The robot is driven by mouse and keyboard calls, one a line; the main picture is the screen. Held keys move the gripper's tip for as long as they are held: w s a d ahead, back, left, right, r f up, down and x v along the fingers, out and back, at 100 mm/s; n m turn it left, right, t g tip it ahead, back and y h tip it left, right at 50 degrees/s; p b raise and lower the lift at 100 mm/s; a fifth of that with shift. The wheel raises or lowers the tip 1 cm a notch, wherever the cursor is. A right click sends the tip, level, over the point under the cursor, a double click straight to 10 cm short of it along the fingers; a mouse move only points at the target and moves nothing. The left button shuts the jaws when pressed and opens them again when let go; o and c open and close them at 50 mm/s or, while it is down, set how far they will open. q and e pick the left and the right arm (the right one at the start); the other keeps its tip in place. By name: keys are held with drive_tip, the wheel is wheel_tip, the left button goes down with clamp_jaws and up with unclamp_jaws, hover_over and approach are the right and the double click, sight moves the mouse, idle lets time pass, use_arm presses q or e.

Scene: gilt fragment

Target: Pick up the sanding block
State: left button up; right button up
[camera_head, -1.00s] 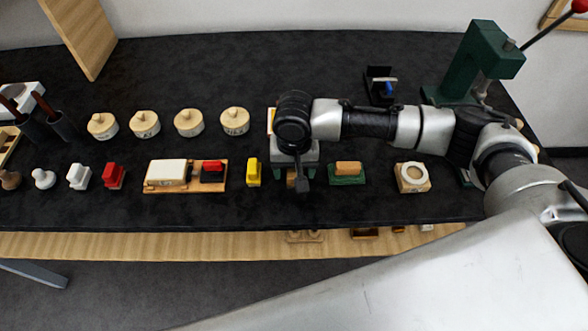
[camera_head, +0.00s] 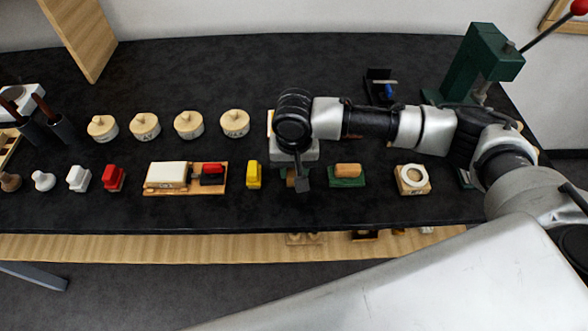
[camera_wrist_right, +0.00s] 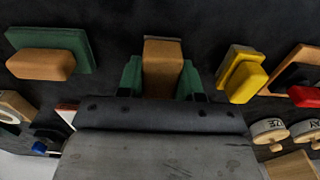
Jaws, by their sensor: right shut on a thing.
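A tan-brown block, which I take to be the sanding block, stands between the green fingers of my right gripper (camera_wrist_right: 161,78) in the right wrist view (camera_wrist_right: 162,55). The fingers are shut on its two sides. In the head view my right gripper (camera_head: 298,178) reaches down over the table from above, between the yellow block and the green-based block. There the wrist hides most of the held block. I cannot tell whether the block touches the table. My left gripper is not in view.
On the black table (camera_head: 240,215), a yellow block (camera_head: 254,175) is close on the left and a green block with a wooden top (camera_head: 347,174) close on the right. Lidded round boxes (camera_head: 235,123) stand behind. A green press (camera_head: 478,65) stands at the back right.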

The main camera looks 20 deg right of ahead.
wheel_tip(320, 180, up, 3)
drive_tip(key=s+d+r, duration=0.7)
drive_tip(key=s, duration=0.2)
drive_tip(key=shift+s, duration=0.15)
